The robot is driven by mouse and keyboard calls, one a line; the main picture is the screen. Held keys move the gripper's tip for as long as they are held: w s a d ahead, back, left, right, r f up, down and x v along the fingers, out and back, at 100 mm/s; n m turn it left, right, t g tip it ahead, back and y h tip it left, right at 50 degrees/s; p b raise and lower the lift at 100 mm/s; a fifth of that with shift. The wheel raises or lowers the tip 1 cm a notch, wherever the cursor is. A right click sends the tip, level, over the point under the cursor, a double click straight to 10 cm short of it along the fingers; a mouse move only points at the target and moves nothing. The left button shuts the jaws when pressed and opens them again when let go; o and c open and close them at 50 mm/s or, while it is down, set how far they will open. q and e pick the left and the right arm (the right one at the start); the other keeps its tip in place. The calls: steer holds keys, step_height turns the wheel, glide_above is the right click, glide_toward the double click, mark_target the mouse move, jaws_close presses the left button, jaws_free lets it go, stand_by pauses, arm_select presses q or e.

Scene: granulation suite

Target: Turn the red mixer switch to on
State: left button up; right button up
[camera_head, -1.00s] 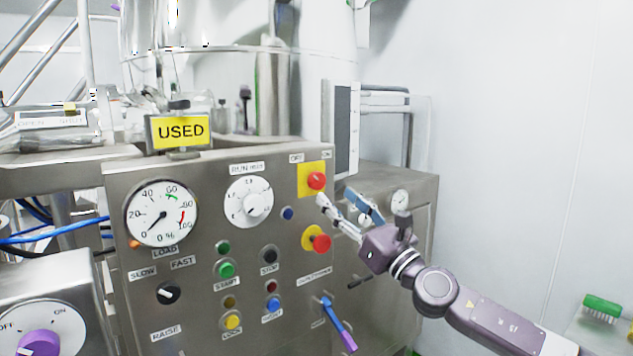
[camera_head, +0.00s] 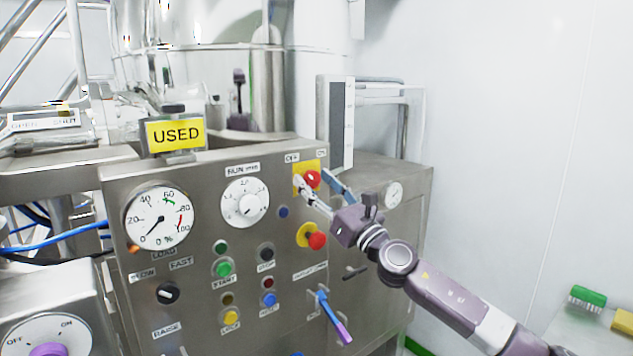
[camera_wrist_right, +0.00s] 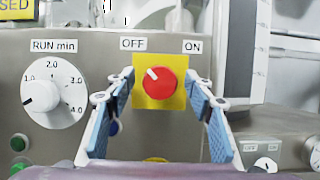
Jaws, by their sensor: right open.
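The red mixer switch (camera_head: 312,179) is a round red knob on a yellow plate (camera_wrist_right: 145,99), high on the right of the steel control panel (camera_head: 140,300). In the right wrist view the red knob (camera_wrist_right: 159,85) has a white mark pointing up and left, toward the OFF label (camera_wrist_right: 133,44); the ON label (camera_wrist_right: 193,47) is at upper right. My right gripper (camera_head: 316,184) is open, its two fingers on either side of the knob. In the right wrist view its fingertips (camera_wrist_right: 160,90) appear apart from the knob. My left gripper is not in view.
Below the switch is another red knob on yellow (camera_head: 317,240). A white RUN dial (camera_head: 245,203), a load gauge (camera_head: 159,218) and several buttons share the panel. A blue-purple lever (camera_head: 333,317) sticks out lower down. A yellow USED sign (camera_head: 176,134) stands on top.

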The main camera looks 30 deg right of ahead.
steer(key=c, duration=1.2)
steer(key=shift+o, duration=0.2)
steer(key=shift+r+m+h+p, duration=0.15)
steer(key=shift+m+h+p, duration=0.25)
steer(key=shift+m+p, duration=0.4)
steer(key=m+g+h+p, duration=0.1)
steer(key=m+h+p, duration=0.1)
steer(key=m+p, duration=0.2)
steer(key=m+g+h+p, duration=0.1)
steer(key=m+h+p, duration=0.1)
steer(key=m+p, duration=0.2)
steer(key=m+g+h+p, duration=0.1)
steer(key=m+p, duration=0.3)
steer(key=m, duration=0.4)
steer(key=shift+a+r+g+h, duration=0.2)
steer(key=shift+g+h, duration=0.1)
steer(key=shift+h, duration=0.3)
steer(key=m+g+p, duration=0.1)
steer(key=m+p, duration=0.1)
steer(key=shift+m, duration=0.3)
steer(key=shift+f+m+g+p, duration=0.2)
steer(key=shift+m+g+p, duration=0.2)
steer(key=shift+m+p, duration=0.6)
